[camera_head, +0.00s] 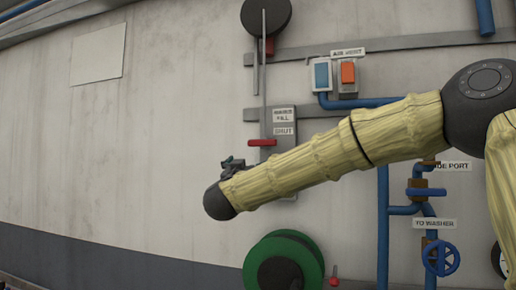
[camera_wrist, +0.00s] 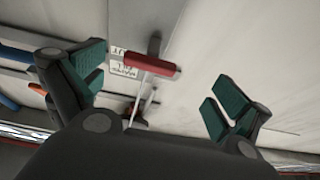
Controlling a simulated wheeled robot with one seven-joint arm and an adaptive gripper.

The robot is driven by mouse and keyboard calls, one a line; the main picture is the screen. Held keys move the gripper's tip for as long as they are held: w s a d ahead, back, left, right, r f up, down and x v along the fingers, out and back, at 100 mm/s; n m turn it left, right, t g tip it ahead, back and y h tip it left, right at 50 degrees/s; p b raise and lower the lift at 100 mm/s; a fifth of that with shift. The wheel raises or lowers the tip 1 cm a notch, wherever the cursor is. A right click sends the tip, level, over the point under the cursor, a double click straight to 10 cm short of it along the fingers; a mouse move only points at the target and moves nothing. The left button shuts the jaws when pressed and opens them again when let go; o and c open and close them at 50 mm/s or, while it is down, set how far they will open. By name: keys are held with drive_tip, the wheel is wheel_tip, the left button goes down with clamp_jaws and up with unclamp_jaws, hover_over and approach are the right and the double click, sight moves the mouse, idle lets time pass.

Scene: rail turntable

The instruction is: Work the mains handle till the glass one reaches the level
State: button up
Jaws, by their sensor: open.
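The red handle (camera_head: 262,142) crosses a grey wall plate marked "SHUT", with a second label above it that appears to read "MAINS FILL". In the wrist view the red handle (camera_wrist: 150,65) lies ahead of my gripper (camera_wrist: 158,84), in the gap between the spread fingers and apart from both. My gripper also shows in the head view (camera_head: 232,166), just below and left of the handle, partly hidden by my forearm. It is open and empty. I cannot make out a glass gauge or a level mark in either view.
A thin rod (camera_head: 264,75) runs from the plate up to a dark disc (camera_head: 266,14). An "AIR VENT" box (camera_head: 347,74) sits to the right. Blue pipes, a blue valve wheel (camera_head: 440,258) and a green reel (camera_head: 254,262) are lower. The wall at left is mostly bare.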

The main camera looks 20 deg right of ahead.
sight(261, 142)
drive_tip(key=shift+m+h, duration=0.3)
drive_tip(key=shift+h, duration=0.1)
drive_tip(key=w+d+r+p, duration=0.1)
drive_tip(key=w+r, duration=0.1)
drive_tip(key=w+d+r+p, duration=0.2)
drive_tip(key=r, duration=0.1)
drive_tip(key=w+d+r+p, duration=0.2)
drive_tip(key=shift+w+r, duration=0.15)
drive_tip(key=shift+w, duration=0.1)
drive_tip(key=shift+p+x, duration=0.5)
drive_tip(key=shift+x, duration=0.3)
drive_tip(key=shift+c, duration=0.2)
